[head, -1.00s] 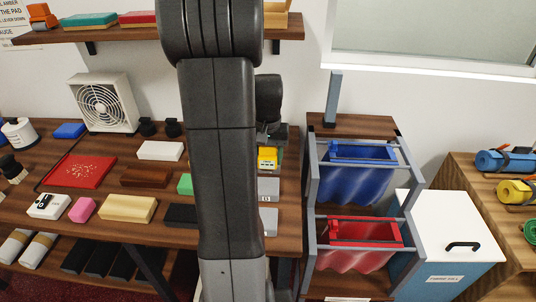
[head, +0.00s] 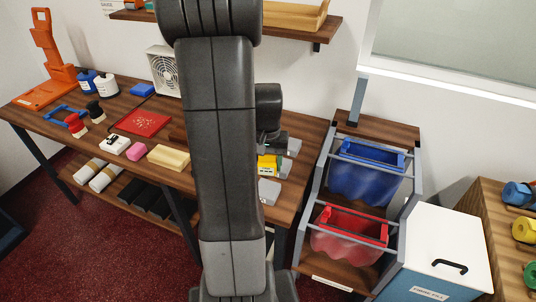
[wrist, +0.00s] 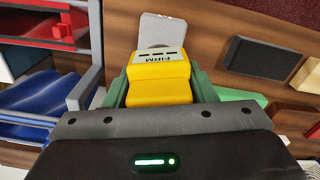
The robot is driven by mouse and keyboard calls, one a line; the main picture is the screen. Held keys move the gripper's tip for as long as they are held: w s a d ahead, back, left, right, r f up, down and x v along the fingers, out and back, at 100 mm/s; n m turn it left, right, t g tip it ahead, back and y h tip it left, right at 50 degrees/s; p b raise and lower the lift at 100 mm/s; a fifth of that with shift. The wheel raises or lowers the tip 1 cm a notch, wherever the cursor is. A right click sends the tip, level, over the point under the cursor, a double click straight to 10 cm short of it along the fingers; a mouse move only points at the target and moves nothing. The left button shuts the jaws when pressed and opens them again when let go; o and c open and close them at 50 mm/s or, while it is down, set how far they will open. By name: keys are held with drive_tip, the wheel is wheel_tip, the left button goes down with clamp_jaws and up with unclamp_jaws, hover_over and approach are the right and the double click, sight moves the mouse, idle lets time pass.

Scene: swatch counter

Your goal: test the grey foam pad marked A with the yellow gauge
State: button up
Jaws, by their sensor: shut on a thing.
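My gripper (wrist: 158,88) is shut on the yellow gauge (wrist: 158,75), with a finger on each side of it. The gauge carries a label reading FIRM, upside down in the wrist view. In the head view the gauge (head: 267,165) shows beside my arm, over the right end of the counter. A grey pad (wrist: 163,28) lies just beyond the gauge in the wrist view; in the head view it lies in front of the gauge (head: 269,190). Its mark is too small to read. Another grey piece (head: 285,168) lies right of the gauge. I cannot tell whether the gauge touches anything.
A black pad (wrist: 265,59) and a green block (wrist: 238,95) lie right of the gauge in the wrist view. A rack with blue (head: 368,170) and red (head: 348,236) bins stands right of the counter, near a white-lidded box (head: 442,250). Red carpet (head: 120,255) is open at front left.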

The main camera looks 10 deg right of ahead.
drive_tip(key=shift+s, duration=0.1)
drive_tip(key=shift+a, duration=0.1)
drive_tip(key=shift+f, duration=0.1)
drive_tip(key=shift+f+b, duration=2.45)
drive_tip(key=shift+f, duration=0.55)
drive_tip(key=shift+f+b, duration=0.45)
drive_tip(key=shift+f, duration=0.1)
drive_tip(key=shift+r, duration=0.1)
wheel_tip(320, 180, up, 7)
drive_tip(key=p, duration=0.5)
